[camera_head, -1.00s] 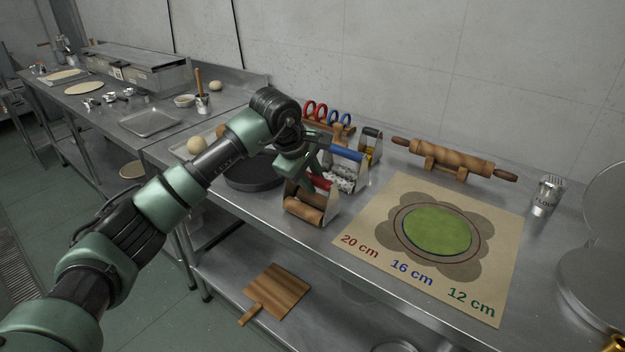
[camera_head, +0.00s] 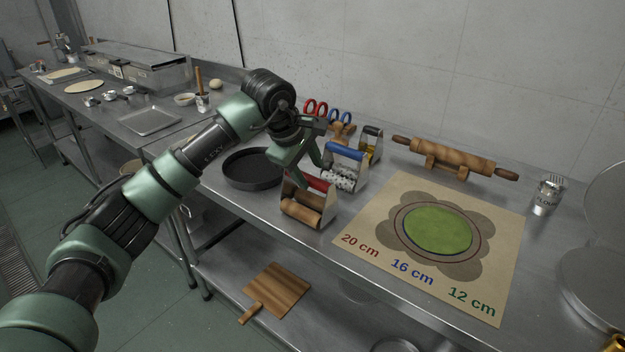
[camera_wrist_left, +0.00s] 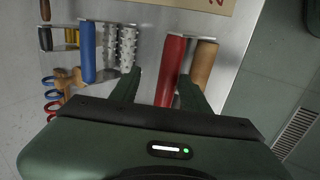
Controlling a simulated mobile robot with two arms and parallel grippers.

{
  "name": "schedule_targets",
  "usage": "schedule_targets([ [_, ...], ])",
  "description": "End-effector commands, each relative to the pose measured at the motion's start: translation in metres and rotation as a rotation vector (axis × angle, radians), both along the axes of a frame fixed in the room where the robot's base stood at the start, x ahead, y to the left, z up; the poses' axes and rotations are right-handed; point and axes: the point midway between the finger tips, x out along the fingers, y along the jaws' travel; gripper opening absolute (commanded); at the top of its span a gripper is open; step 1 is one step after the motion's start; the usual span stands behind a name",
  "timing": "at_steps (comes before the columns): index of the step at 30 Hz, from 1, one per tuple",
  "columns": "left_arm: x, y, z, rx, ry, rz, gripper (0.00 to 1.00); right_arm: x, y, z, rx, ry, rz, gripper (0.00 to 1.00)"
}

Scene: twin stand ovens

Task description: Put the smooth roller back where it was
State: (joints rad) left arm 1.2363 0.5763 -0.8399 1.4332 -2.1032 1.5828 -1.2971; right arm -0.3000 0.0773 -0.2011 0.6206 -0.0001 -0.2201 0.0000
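The smooth roller (camera_head: 302,215) is a tool with wooden roller, metal side plates and a red handle (camera_head: 318,182). It stands on the steel table left of the mat, in front of the blue-handled spiked roller (camera_head: 345,174). My left gripper (camera_head: 304,170) is above it, fingers spread. In the left wrist view, the gripper (camera_wrist_left: 158,92) is open, with the red handle (camera_wrist_left: 170,62) between its fingers and the wooden roller (camera_wrist_left: 203,65) beside it; I cannot tell whether a finger touches. My right gripper is not in view.
A black-handled tool (camera_head: 372,140) stands behind the blue one, near a rack with red and blue rings (camera_head: 322,110). A dark round pan (camera_head: 253,184) is to the left. The mat (camera_head: 380,195) carries a green disc (camera_head: 437,230). A rolling pin (camera_head: 452,158) rests behind it.

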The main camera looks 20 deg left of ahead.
Motion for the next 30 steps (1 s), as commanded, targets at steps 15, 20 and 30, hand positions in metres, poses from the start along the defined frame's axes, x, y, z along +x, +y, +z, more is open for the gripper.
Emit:
schedule_targets([
  [15,-0.036,0.013,0.076,0.000,-0.002,-0.001,0.46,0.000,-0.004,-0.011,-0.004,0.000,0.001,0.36],
  [20,-0.038,0.014,0.078,-0.001,-0.001,0.000,0.46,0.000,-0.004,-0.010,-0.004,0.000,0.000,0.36],
  [30,-0.037,0.013,0.077,-0.004,-0.001,-0.002,0.46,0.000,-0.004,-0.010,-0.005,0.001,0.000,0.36],
])
